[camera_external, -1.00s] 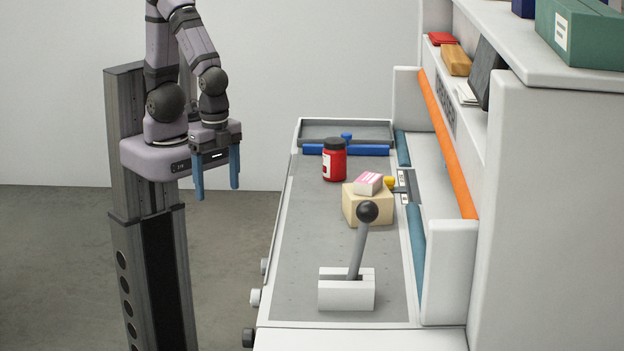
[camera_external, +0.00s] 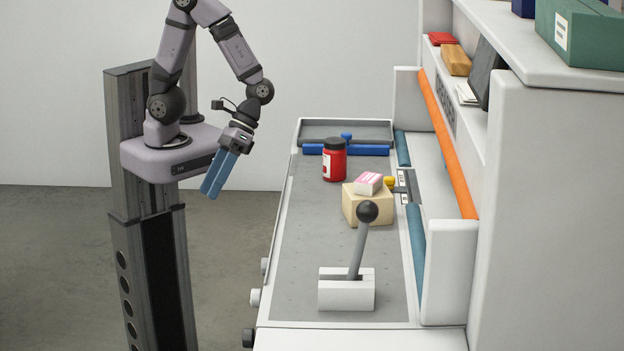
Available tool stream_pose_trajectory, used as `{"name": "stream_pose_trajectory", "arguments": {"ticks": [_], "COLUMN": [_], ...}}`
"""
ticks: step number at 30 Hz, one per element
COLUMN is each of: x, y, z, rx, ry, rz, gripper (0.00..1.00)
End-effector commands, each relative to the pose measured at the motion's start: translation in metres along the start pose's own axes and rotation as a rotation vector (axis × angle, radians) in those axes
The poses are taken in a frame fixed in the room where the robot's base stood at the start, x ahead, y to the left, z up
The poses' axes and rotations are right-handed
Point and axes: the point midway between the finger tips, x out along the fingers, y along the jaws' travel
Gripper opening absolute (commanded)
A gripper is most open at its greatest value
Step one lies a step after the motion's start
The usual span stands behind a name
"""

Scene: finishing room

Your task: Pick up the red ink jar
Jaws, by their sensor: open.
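The red ink jar (camera_external: 335,163) has a dark lid and a pale label on its left side. It stands upright on the grey top of the machine bed (camera_external: 300,240), toward the far end. My gripper (camera_external: 213,190) has blue fingers. It is open and empty, to the left of the bed and well apart from the jar, with its fingers pointing down and slightly left.
A cream block (camera_external: 365,208) with a pink and white box (camera_external: 368,183) on it stands nearer than the jar. A lever with a black knob (camera_external: 367,211) rises in front. A blue bar (camera_external: 346,149) lies behind the jar. Shelving (camera_external: 560,180) bounds the right.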

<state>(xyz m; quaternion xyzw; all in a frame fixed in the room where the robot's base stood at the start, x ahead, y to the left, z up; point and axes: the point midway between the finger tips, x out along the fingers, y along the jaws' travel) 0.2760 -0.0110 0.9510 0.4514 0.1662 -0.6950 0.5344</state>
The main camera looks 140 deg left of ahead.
Motion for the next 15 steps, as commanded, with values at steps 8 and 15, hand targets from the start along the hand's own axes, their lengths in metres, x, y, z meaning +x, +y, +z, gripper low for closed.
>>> {"name": "stream_pose_trajectory", "arguments": {"ticks": [8, 15], "x": [-0.069, -0.177], "y": [0.048, 0.021], "z": [-0.064, -0.154], "rx": [-0.616, -0.953], "ry": [-0.227, -0.341], "rz": [0.627, 1.236], "gripper": [0.69, 0.69]}}
